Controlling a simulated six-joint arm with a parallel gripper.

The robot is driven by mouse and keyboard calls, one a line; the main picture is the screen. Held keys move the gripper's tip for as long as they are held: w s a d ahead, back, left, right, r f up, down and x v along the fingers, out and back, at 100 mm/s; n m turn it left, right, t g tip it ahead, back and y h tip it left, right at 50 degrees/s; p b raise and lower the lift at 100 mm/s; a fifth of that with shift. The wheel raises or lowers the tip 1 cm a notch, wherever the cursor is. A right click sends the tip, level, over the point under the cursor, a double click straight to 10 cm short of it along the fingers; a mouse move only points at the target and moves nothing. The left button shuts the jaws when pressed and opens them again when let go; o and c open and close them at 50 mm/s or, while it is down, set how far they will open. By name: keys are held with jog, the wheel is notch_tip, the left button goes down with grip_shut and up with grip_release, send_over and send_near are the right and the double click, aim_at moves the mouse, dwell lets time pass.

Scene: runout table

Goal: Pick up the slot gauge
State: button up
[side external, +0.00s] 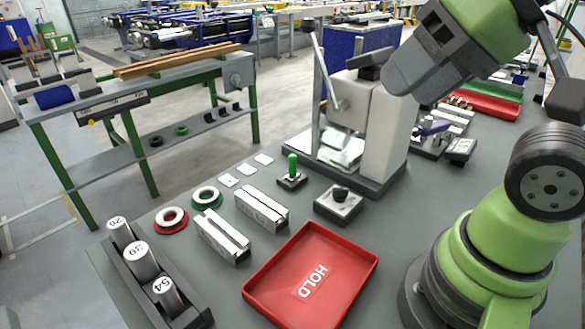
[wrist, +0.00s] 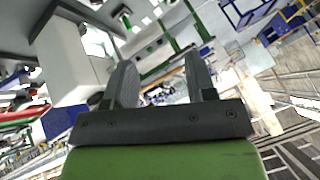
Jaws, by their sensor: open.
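Two silver metal blocks lie near the middle of the table in the side view. The nearer block (side external: 222,238) has a dark slot along its length. The farther block (side external: 262,209) is similar, with markings on top; I cannot tell for sure which one is the slot gauge. Neither block can be made out in the wrist view. My gripper (wrist: 161,78) is open with nothing between its fingers, which point out across the room. In the side view, my wrist is high at the upper right, well away from the blocks, and the fingers are not clear.
A red HOLD tray (side external: 262,284) lies in front of the blocks. A rack (side external: 140,292) of numbered cylinders, a red ring (side external: 171,220) and a green ring (side external: 207,197) are at left.

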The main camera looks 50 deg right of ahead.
jog(key=shift+w, duration=0.1)
jog(key=n+g+h, duration=0.1)
jog(key=g+h, duration=0.1)
jog(key=g, duration=0.4)
send_over(292, 175)
notch_tip(292, 175, down, 13)
jog(key=shift+g, duration=0.6)
jog(key=f, duration=0.6)
jog(key=d+f, duration=0.1)
jog(key=f, duration=0.3)
jog(key=shift+w+d, duration=0.1)
jog(key=shift+w, duration=0.3)
jog(key=shift+s+a+f, duration=0.1)
jog(key=shift+f, duration=1.4)
jog(key=shift+a+f, duration=0.1)
jog(key=shift+f, duration=1.4)
grip_shut()
